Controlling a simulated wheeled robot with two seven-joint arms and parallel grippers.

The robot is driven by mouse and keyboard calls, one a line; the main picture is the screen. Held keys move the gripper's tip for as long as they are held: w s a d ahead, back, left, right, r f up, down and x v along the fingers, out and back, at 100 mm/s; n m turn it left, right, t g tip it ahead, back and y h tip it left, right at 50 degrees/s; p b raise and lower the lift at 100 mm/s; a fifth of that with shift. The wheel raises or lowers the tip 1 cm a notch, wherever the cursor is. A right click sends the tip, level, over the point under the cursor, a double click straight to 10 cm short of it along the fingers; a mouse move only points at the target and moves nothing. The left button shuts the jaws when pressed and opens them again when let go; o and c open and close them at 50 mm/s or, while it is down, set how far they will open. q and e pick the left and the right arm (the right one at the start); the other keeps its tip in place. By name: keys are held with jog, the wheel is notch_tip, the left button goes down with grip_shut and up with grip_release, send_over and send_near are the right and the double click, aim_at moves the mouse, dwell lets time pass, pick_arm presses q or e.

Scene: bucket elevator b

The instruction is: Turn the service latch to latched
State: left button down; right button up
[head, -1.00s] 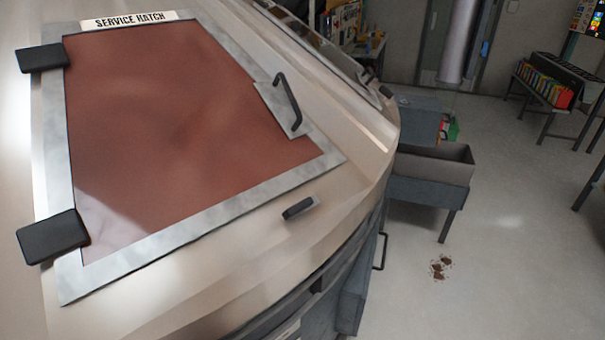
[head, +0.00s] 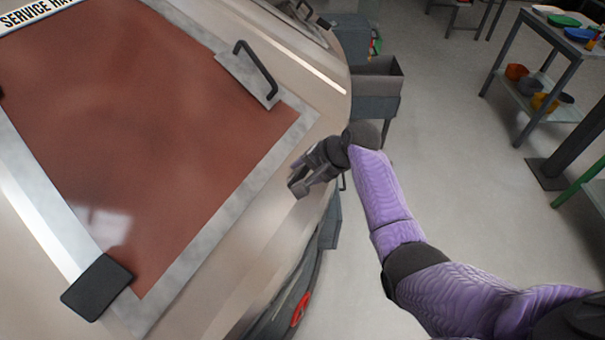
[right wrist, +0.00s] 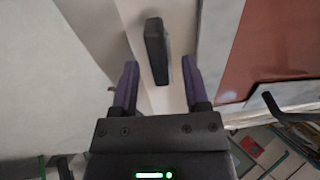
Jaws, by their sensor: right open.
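The service latch, a small dark bar, sits on the beige casing just outside the hatch frame. In the head view its end (head: 298,188) shows at the tips of my right gripper (head: 307,176), which partly hides it. In the right wrist view the latch (right wrist: 156,48) stands upright in the picture between the two purple fingers of my right gripper (right wrist: 160,74). The fingers are open, one on each side, with gaps to the bar. Its latched or unlatched marking does not show. My left gripper is not in view.
The service hatch (head: 130,120) has a red-brown panel, a metal frame, a dark handle (head: 258,72) and a black hinge block (head: 97,287). It lies flat and looks closed. A grey bin (head: 376,85) stands beyond the casing.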

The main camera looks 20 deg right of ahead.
jog(key=shift+w+a+f, duration=0.25)
jog(key=shift+f, duration=0.4)
grip_shut()
